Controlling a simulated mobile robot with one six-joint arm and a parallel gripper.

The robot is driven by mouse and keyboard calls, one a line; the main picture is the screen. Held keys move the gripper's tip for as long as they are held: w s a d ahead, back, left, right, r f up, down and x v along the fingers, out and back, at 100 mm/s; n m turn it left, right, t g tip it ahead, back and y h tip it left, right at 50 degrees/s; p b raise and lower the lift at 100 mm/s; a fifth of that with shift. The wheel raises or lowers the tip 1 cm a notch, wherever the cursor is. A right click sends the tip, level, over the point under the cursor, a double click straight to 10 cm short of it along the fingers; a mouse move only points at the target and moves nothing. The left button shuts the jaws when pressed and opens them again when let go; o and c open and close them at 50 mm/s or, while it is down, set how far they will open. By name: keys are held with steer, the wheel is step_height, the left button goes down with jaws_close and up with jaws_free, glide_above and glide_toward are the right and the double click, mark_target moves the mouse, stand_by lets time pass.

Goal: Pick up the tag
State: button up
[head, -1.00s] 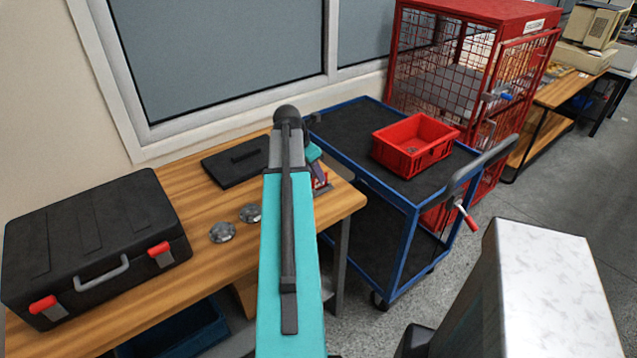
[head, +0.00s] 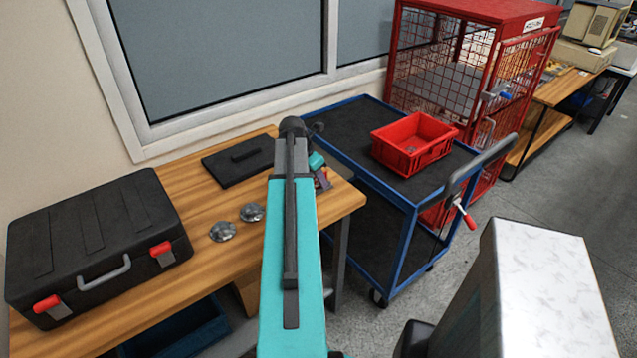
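I cannot make out a tag for certain. A small dark red and purplish item (head: 323,181) shows in part at the right end of the wooden bench, just right of my arm; it is too small and too covered to name. My teal arm reaches out over the bench and hides what lies behind it. A small teal part of my wrist (head: 316,160) shows just above that item. The fingers of my gripper cannot be made out, nor whether they hold anything.
The wooden bench (head: 190,200) carries a black case (head: 95,240), two grey metal discs (head: 222,231) and a black plate with a raised bar (head: 238,163). A blue cart (head: 352,125) with a red bin (head: 412,150) stands right of it, before a red cage (head: 450,75).

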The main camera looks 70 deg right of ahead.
steer(key=shift+c, duration=0.5)
jaws_close()
steer(key=shift+r, duration=0.15)
steer(key=shift+r+b, duration=0.7)
steer(key=shift+r, duration=0.95)
steer(key=s+a+b, duration=0.1)
steer(key=s+a, duration=0.1)
steer(key=a, duration=0.2)
steer(key=s+a, duration=0.2)
steer(key=a, duration=0.1)
steer(key=s+a+r+b, duration=0.1)
steer(key=s+a, duration=0.2)
steer(key=a, duration=0.1)
steer(key=shift+a+b, duration=0.3)
steer(key=shift+b, duration=0.05)
steer(key=shift+d+b, duration=0.1)
steer(key=shift+b, duration=0.6)
steer(key=shift+f+b, duration=0.1)
steer(key=shift+b, duration=0.25)
steer(key=b, duration=0.4)
steer(key=shift+s+a, duration=0.25)
steer(key=shift+a, duration=0.05)
